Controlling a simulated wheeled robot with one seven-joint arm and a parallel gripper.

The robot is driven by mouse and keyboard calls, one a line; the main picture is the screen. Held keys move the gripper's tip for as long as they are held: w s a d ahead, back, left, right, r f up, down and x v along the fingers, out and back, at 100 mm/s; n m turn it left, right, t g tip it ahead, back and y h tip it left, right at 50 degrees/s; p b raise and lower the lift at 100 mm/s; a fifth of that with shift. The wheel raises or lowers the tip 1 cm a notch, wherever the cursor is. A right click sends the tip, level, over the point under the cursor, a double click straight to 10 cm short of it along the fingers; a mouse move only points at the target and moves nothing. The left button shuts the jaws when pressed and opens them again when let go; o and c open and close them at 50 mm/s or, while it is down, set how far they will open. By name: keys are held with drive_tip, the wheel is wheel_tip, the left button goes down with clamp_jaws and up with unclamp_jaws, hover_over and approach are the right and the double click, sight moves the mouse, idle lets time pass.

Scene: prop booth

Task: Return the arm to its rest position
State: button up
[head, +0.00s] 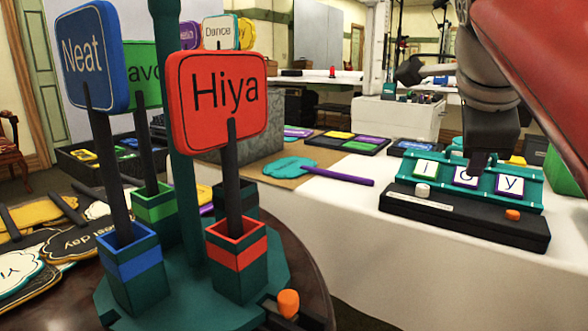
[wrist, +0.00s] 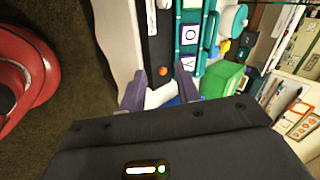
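My gripper (head: 478,158) hangs pointing down at the right of the head view, in front of or above a teal letter rack (head: 530,180) on a black base (head: 470,222). The rack holds white-faced letter tiles; the middle tile (head: 465,178) is partly hidden by my gripper, and the right one (head: 500,184) reads "y". In the wrist view the two fingers of my gripper (wrist: 160,88) stand apart, with no tile seen between them. The rack's tiles (wrist: 190,36) lie beyond the fingertips there. My arm is extended over the white-clothed table (head: 370,220).
A teal stand (head: 190,265) with upright signs, including a red "Hiya" sign (head: 218,100) and a blue "Neat" sign (head: 90,55), is close in front on a round table. A green box (wrist: 222,79) is beside the rack. A teal paddle sign (head: 290,167) lies on the table.

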drive_tip(key=s+a+f+n+y+p, duration=0.2)
drive_tip(key=s+a+f+n+p, duration=0.1)
drive_tip(key=f+n, duration=0.8)
drive_tip(key=s+a+f+n+g+y+p, duration=0.1)
drive_tip(key=s+a+f+n+y+p, duration=0.1)
drive_tip(key=s+a+f+n+p, duration=0.2)
drive_tip(key=s+a+f+n, duration=0.1)
drive_tip(key=s+f+n, duration=0.2)
drive_tip(key=f+n, duration=0.4)
wheel_tip(320, 180, down, 2)
drive_tip(key=shift+a+f+n+p, duration=0.1)
drive_tip(key=shift+a+n+p, duration=0.05)
drive_tip(key=shift+n+p, duration=0.15)
drive_tip(key=shift+s, duration=0.1)
